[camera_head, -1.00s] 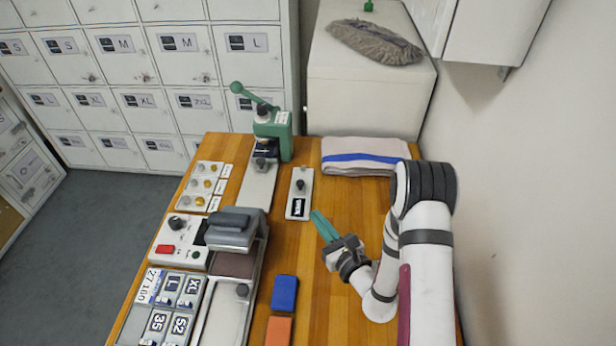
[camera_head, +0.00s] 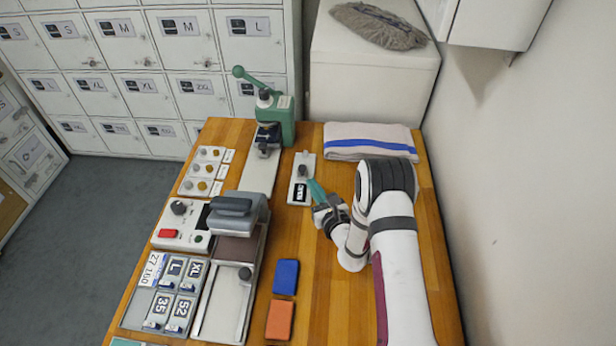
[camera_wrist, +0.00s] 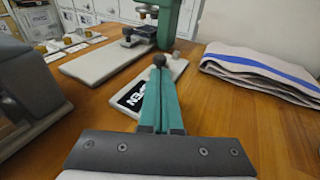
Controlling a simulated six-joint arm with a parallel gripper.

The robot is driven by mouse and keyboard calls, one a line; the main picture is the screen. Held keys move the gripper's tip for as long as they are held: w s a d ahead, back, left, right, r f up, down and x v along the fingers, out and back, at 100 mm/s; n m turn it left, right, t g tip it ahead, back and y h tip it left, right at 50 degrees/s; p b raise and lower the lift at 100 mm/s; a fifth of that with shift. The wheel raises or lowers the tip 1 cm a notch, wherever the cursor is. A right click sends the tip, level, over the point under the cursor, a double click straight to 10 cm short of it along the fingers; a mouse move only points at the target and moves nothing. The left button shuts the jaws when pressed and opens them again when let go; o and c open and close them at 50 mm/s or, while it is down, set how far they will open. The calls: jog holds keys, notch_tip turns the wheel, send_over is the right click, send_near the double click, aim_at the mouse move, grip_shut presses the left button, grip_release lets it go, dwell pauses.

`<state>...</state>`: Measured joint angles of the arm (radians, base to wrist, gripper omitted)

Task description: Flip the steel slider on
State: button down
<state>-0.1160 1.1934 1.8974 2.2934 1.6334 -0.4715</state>
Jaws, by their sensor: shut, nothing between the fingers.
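The slider unit is a small pale steel plate (camera_head: 297,200) with a dark round knob (camera_head: 303,171) and a black label with white lettering, seemingly "OPEN". It lies flat in the middle of the table's far half. The knob sits toward the plate's far part, beyond the label. My gripper (camera_head: 312,184) has green fingers, which are shut and empty. They reach in from the right, over the plate's right edge. In the wrist view the fingertips (camera_wrist: 157,75) are right in front of the knob (camera_wrist: 159,60) and partly cover the label (camera_wrist: 132,96); contact cannot be told.
A green lever press (camera_head: 274,120) stands behind, left of the plate. A folded striped towel (camera_head: 368,140) lies at the back right. A grey heat press (camera_head: 238,213) stands at left. Blue (camera_head: 286,277) and orange (camera_head: 280,319) blocks lie in front. Bare wood surrounds the blocks.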

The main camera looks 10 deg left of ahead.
aim_at(304, 171)
jog(key=x, duration=0.4)
jog(key=shift+w, duration=0.1)
jog(key=shift+w, duration=1.65)
jog(key=shift+a, duration=0.1)
jog(key=v, duration=1.4)
jog(key=shift+s+f, duration=0.1)
jog(key=shift+s, duration=0.1)
